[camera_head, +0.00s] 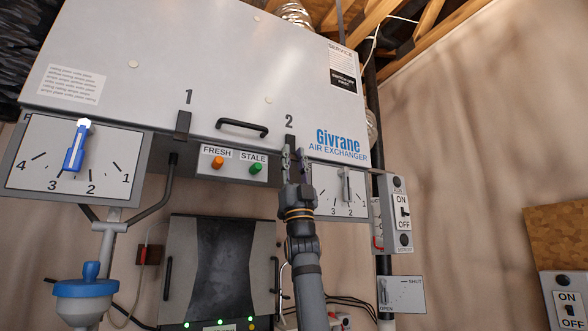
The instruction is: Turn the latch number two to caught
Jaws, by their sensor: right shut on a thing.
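Latch number two is the dark latch (290,140) under the black "2" on the lower edge of the grey air exchanger panel (165,75). My right gripper (292,154) reaches up from below and is shut on this latch. Its fingers cover the lower part of the latch, so I cannot tell whether it is caught. Latch number one (183,124) is a dark latch under the "1", further left, with nothing touching it. My left gripper is not in view.
A black handle (242,127) sits between the latches. The FRESH and STALE light box (232,164) is left of my right gripper, and a dial box (342,190) is close on its right. A blue-handled dial (75,150) is far left. Switch boxes stand at right.

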